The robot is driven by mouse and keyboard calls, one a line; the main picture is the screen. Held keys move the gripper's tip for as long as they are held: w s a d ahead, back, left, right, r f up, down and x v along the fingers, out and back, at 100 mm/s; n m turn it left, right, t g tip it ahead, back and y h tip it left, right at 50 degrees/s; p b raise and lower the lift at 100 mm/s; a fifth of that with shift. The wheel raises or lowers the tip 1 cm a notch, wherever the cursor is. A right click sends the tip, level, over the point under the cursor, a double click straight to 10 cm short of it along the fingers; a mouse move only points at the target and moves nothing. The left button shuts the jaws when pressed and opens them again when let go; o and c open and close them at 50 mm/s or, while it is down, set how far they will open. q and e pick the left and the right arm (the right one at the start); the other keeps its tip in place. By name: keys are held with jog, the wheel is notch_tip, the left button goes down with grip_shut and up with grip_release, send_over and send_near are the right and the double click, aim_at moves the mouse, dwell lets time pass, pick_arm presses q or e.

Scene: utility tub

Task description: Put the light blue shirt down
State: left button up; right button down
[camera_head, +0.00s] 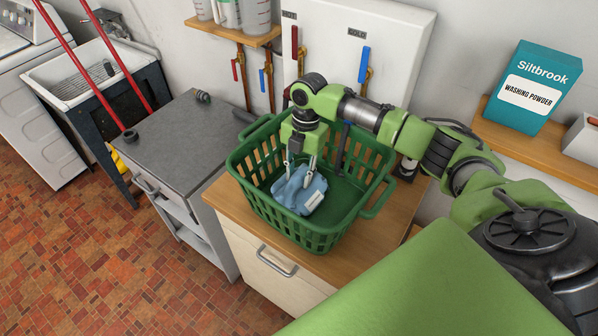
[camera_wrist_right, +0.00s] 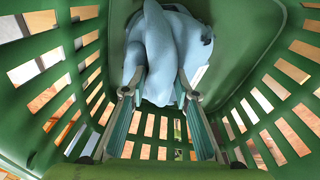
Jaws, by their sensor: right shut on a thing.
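The light blue shirt (camera_head: 300,190) is a crumpled bundle with a white label, low inside the green basket (camera_head: 377,203). My right gripper (camera_head: 302,176) reaches down into the basket and is shut on the shirt. In the right wrist view the shirt (camera_wrist_right: 160,48) sits between the two fingers of the gripper (camera_wrist_right: 158,98), with the basket floor and slotted walls around it. I cannot tell whether the shirt touches the basket floor. My left gripper is not in view.
The basket stands on a wooden-topped cabinet (camera_head: 226,210). A grey-topped cabinet (camera_head: 180,135) is at its left, with a sink (camera_head: 85,75) beyond. Pipes with red and blue valves run behind. A washing powder box (camera_head: 532,88) stands on a shelf at right.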

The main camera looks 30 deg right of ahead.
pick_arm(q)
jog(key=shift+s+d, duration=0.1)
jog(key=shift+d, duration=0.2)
pick_arm(e)
jog(key=c, duration=1.9)
grip_release()
jog(key=shift+f, duration=0.1)
jog(key=shift+o, duration=1.4)
pick_arm(q)
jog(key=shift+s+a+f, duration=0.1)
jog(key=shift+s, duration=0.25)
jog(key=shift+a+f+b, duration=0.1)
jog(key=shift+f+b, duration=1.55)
jog(key=shift+b, duration=0.05)
pick_arm(e)
notch_tip(320, 180, up, 12)
jog(key=d, duration=0.1)
jog(key=shift+w+d, duration=0.2)
jog(key=shift+d, duration=0.05)
